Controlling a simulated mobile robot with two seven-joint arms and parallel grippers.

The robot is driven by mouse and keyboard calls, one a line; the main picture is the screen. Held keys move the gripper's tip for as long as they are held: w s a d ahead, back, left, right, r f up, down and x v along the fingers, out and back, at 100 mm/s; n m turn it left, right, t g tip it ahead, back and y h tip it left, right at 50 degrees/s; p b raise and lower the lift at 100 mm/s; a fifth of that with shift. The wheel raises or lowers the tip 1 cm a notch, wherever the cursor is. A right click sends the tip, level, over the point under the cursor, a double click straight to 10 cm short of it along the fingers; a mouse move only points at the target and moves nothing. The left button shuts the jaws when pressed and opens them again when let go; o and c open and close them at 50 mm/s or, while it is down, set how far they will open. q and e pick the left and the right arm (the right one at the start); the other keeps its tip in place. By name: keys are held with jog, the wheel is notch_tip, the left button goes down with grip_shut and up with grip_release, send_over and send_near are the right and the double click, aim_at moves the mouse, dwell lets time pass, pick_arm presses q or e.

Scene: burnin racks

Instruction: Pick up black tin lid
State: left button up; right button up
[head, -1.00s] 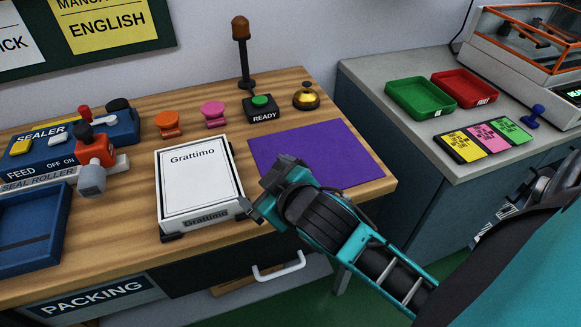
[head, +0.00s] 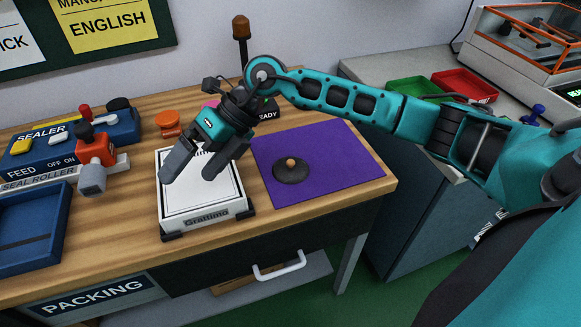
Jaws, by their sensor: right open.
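The black tin lid (head: 291,174) is a round dark disc with a small orange-brown knob on top. It lies on the purple mat (head: 330,153) at the right of the wooden table. My right gripper (head: 188,176) is open and empty, its two fingers pointing down over the white Grattimo box (head: 187,202), left of the lid and apart from it. The gripper covers the middle and upper part of the box. My left gripper is not in view.
An orange stamp (head: 168,122) and a ready button stand behind the box, the button partly hidden by my right arm. The sealer (head: 62,145) and a blue tray (head: 28,235) are at the left. A lamp post (head: 241,45) rises at the back.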

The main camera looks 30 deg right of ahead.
jog(key=w+d+f+h, duration=0.15)
jog(key=d+h, duration=0.45)
jog(key=d, duration=0.6)
jog(key=m+g+h, duration=0.1)
jog(key=m+h, duration=0.1)
jog(key=h, duration=0.2)
send_over(291, 162)
jog(key=f, duration=0.5)
jog(key=shift+a, duration=0.2)
jog(key=shift+w+d+f, duration=0.1)
jog(key=shift+d+f, duration=0.05)
jog(key=shift+f, duration=1.45)
jog(key=shift+d+f, duration=0.1)
jog(key=shift+f, duration=1.45)
jog(key=c, duration=1.3)
